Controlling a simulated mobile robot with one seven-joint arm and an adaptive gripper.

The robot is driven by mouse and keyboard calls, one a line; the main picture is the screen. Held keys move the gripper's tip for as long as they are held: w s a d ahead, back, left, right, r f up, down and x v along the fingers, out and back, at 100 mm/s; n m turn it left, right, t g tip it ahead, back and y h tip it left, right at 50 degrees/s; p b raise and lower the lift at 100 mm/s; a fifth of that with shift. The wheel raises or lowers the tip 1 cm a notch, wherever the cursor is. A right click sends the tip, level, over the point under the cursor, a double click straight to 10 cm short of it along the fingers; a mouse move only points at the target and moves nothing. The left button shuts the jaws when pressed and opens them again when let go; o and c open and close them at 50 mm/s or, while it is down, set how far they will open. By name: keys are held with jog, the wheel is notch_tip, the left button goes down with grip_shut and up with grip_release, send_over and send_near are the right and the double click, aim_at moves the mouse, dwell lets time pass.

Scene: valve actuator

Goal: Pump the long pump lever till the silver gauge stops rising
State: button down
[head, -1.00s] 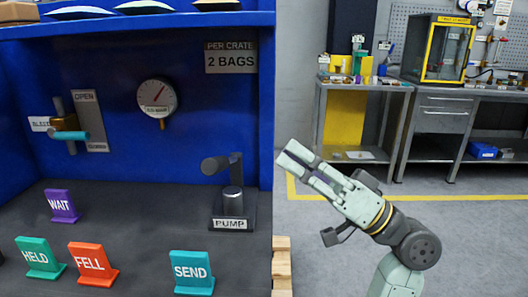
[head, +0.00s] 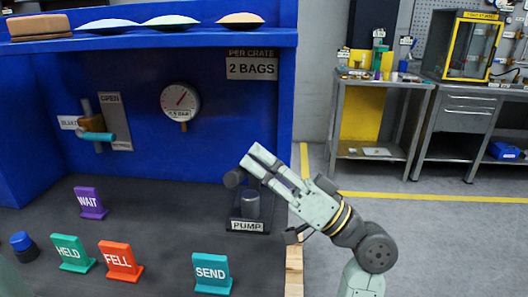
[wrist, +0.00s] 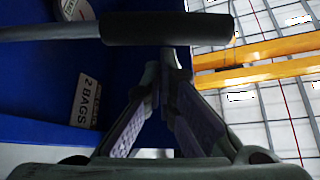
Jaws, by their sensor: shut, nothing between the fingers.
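The pump (head: 250,205) stands at the right end of the dark bench, behind its PUMP label. The dark grip (head: 234,178) of its lever shows just left of my gripper (head: 247,160), which hides part of the lever. In the wrist view the lever's black grip (wrist: 168,28) lies across, just beyond my fingertips (wrist: 168,58), with its grey rod (wrist: 50,32) running left. My gripper is shut and empty; I cannot tell whether it touches the grip. The round silver gauge (head: 180,100) hangs on the blue back wall, its red needle pointing up and right.
A teal-handled valve (head: 98,135) beside an OPEN plate is on the back wall. WAIT, HELD, FELL and SEND (head: 211,273) signs stand on the bench, with a blue-topped button (head: 22,243) at left. A shelf (head: 150,40) with bags overhangs the bench. Open floor lies right.

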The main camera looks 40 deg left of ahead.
notch_tip(320, 180, down, 8)
jog(key=s+d+n+g+h+b, duration=0.1)
jog(key=n+g+b, duration=0.5)
jog(key=b, duration=1.2)
jog(key=shift+s+d+n+h, duration=0.15)
jog(key=shift+s+n+h, duration=0.4)
jog(key=shift+n, duration=0.65)
jog(key=shift+s+r, duration=0.1)
jog(key=shift+r, duration=0.1)
